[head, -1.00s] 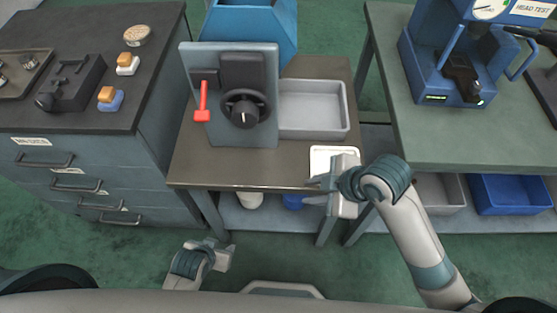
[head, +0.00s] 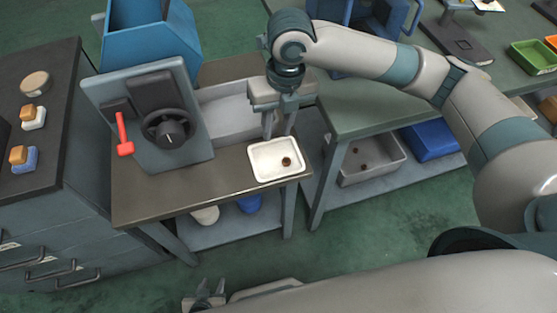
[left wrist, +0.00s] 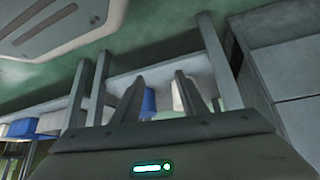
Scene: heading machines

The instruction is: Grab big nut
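A small brown nut (head: 287,161) lies in the right part of a shallow white tray (head: 262,168) at the front right corner of the machine table. My right gripper (head: 279,132) points down just above the tray's back edge, behind the nut. Its two fingers are apart with nothing seen between them. My left gripper (head: 205,298) is low at the bottom of the head view, away from the table. In the left wrist view its fingers (left wrist: 158,88) are apart and empty.
The heading machine with its dial and red lever (head: 123,135) stands left of the tray. A grey bin (head: 225,112) lies behind it. On the right table's lower shelf, a grey bin (head: 375,172) holds small brown pieces, beside a blue bin (head: 432,141).

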